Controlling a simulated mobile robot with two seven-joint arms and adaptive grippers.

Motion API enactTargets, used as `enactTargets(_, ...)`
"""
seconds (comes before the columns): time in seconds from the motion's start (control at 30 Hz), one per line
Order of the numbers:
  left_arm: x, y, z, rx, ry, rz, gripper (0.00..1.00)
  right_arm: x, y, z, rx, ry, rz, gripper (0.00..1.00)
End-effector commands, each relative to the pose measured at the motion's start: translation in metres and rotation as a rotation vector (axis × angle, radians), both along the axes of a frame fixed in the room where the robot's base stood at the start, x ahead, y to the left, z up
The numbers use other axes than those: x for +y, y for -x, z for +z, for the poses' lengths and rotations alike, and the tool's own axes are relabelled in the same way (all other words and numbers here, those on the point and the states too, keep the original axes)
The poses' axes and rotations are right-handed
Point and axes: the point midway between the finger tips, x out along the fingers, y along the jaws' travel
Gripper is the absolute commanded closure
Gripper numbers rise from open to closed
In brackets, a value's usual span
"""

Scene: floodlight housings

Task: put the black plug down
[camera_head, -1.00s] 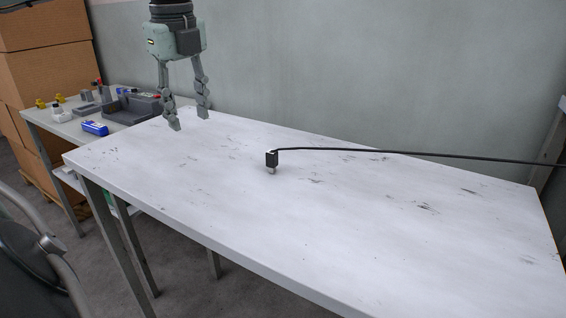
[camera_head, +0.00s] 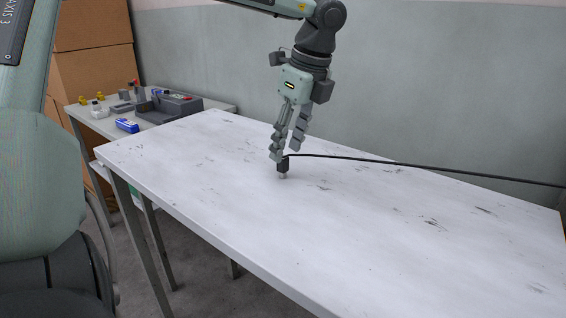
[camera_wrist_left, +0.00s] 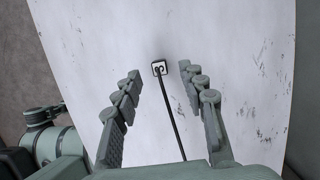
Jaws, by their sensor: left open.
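The black plug (camera_head: 283,165) stands on the white table (camera_head: 400,240), with its cable (camera_head: 420,167) running off to the right. My left gripper (camera_head: 284,156) is just above and beside the plug, fingers pointing down. In the left wrist view the plug (camera_wrist_left: 159,68) shows beyond and between the tips of the left gripper (camera_wrist_left: 158,70), which is open with gaps on both sides. Its pale face with dark marks points toward the camera. Whether a finger touches the plug cannot be told. My right gripper is not in view.
A side table at the left holds a grey device (camera_head: 170,106), a blue item (camera_head: 127,125) and several small parts. Cardboard boxes (camera_head: 95,65) stack behind it. The wall runs along the far table edge. Most of the white tabletop is clear.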

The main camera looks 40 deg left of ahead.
Motion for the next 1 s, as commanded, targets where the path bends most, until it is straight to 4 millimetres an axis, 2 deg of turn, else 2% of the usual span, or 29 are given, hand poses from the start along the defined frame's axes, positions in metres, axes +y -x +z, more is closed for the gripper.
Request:
enactTargets(0.1, 0.005, 0.002, -0.016, 0.003, 0.002, -0.001, 0.59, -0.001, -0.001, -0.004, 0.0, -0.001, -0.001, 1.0)
enactTargets(0.2, 0.008, 0.002, -0.023, 0.0, 0.0, 0.0, 0.59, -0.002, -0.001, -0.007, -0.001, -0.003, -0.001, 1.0)
enactTargets(0.47, 0.008, 0.001, -0.025, -0.001, 0.0, 0.0, 0.6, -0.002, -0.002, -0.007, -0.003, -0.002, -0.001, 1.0)
enactTargets(0.8, 0.008, 0.001, -0.025, -0.001, 0.0, 0.0, 1.0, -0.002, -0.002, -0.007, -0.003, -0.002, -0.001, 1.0)
enactTargets(1.0, 0.008, 0.001, -0.025, -0.001, 0.0, 0.0, 1.0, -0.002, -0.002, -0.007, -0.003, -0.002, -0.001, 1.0)
